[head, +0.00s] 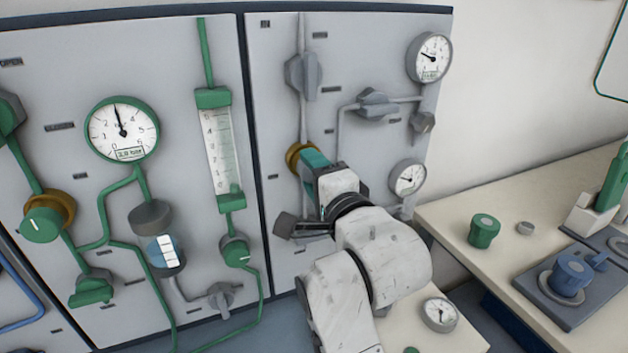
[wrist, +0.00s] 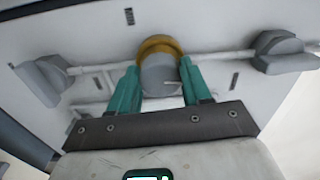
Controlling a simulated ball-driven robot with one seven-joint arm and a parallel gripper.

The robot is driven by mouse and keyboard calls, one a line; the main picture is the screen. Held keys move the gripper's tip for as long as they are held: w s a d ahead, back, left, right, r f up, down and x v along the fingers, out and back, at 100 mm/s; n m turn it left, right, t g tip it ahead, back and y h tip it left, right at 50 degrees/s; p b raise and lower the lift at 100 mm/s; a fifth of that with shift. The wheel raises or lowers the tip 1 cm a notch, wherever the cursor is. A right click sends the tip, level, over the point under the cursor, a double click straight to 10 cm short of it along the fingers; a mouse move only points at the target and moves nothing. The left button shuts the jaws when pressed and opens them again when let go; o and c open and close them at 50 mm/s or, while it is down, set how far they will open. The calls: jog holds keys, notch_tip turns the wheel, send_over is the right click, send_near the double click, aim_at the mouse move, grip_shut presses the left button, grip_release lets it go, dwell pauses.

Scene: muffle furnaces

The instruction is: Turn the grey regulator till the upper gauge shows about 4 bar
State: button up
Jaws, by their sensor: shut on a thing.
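The grey regulator (wrist: 160,78) has a round grey knob with a brass collar and sits on the right grey panel. In the wrist view it lies between the two teal fingers of my gripper (wrist: 160,88), which is shut on it. In the head view my gripper (head: 314,166) hides the knob, and only part of the brass collar (head: 292,157) shows. The upper gauge (head: 428,57) is a white dial at the panel's top right. Its needle points up and left; its small readout is too blurred to read.
A lower gauge (head: 408,178) hangs right of my gripper. Grey valves (head: 302,74) and (head: 372,104) sit on pipes above it. The left panel holds a green gauge (head: 122,129). A bench (head: 520,195) with a green knob (head: 484,231) stands at right.

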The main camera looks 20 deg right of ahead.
jog(key=shift+f+m+b, duration=0.1)
jog(key=shift+m+b, duration=0.25)
jog(key=shift+m, duration=0.65)
jog(key=o, duration=1.1)
jog(key=shift+c, duration=0.2)
jog(key=s, duration=1)
jog(key=shift+s+b, duration=0.4)
